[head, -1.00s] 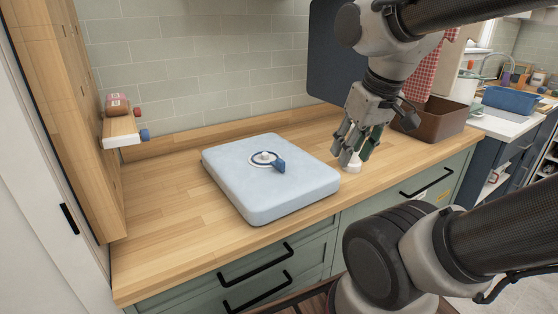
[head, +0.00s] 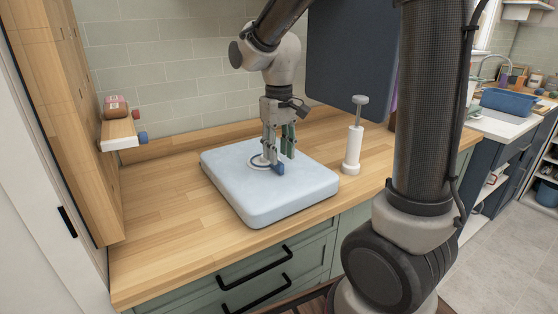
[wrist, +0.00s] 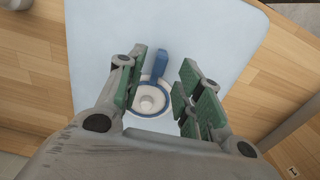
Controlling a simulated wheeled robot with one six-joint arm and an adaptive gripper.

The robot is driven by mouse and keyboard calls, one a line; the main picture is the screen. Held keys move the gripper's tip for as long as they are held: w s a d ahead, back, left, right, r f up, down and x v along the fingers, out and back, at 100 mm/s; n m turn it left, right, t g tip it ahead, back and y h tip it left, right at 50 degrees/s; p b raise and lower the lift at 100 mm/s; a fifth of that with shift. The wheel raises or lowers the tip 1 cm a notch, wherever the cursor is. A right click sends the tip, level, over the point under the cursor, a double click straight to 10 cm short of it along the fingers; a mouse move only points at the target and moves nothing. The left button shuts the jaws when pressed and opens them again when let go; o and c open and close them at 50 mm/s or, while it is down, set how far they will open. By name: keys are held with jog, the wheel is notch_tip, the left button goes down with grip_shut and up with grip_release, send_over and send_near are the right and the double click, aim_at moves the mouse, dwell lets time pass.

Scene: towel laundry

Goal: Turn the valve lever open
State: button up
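The valve is a round white fitting with a blue lever (head: 278,168) on a pale blue slab (head: 260,205) on the counter. In the wrist view the blue lever (wrist: 161,65) points away from the white hub (wrist: 147,102), toward the top of the picture. My gripper (head: 278,152) is above the valve, pointing down. In the wrist view my gripper (wrist: 158,85) is open, with its green-padded fingers on either side of the lever and hub. A gap shows between each finger and the lever. The height of the fingertips above the slab is hard to tell.
A white upright cylinder with a grey knob (head: 354,140) stands right of the slab. A wooden shelf (head: 119,134) with a red item (head: 115,107) is on the left wall. The wooden counter (head: 160,235) is clear left of the slab.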

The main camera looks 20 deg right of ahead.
aim_at(279, 162)
jog(key=shift+f, duration=1.55)
grip_shut()
